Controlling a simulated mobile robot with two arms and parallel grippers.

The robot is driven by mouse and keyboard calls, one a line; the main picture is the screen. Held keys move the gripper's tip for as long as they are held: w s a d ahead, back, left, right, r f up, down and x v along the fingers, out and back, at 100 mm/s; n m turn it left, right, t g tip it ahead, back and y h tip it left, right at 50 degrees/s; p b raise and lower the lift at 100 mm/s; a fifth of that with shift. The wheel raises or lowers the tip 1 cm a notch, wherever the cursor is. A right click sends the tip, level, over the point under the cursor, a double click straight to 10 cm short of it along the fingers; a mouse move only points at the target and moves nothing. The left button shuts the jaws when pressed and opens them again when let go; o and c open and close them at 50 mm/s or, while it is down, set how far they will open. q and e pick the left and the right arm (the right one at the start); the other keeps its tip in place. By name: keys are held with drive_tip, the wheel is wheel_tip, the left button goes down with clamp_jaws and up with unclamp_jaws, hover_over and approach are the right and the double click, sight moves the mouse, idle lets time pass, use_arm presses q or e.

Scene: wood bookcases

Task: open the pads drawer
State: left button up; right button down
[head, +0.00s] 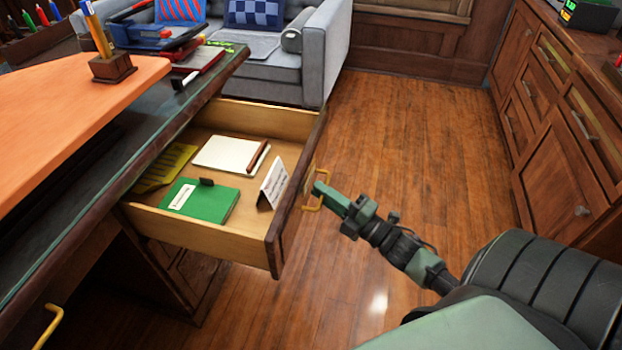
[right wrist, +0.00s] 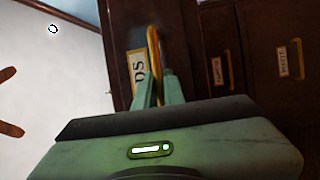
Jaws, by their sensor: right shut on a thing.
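The pads drawer (head: 200,239) is pulled well out from the desk in the head view. Inside it lie a green notebook (head: 215,203), a white pad (head: 222,152), a yellow pad (head: 165,168) and a white folded card (head: 272,184). My right gripper (head: 320,190) is shut on the drawer's yellow handle (head: 312,207). In the right wrist view its fingers (right wrist: 160,92) close around the yellow handle (right wrist: 153,48), beside a label of which only "DS" shows (right wrist: 138,73). My left gripper is not in view.
The desk top (head: 120,140) runs along the left, with an orange board (head: 70,95) on it. A grey sofa (head: 320,55) stands behind. Wooden cabinets (head: 560,120) line the right. The wood floor (head: 410,140) between is clear.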

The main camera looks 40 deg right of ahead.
drive_tip(key=shift+s+d, duration=0.1)
drive_tip(key=shift+d, duration=0.1)
drive_tip(key=c, duration=1.5)
unclamp_jaws()
use_arm(q)
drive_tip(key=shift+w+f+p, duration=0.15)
drive_tip(key=shift+p, duration=0.2)
use_arm(e)
drive_tip(key=v, duration=0.7)
drive_tip(key=shift+s, duration=0.4)
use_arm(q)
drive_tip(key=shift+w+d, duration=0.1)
use_arm(e)
drive_tip(key=shift+w, duration=0.1)
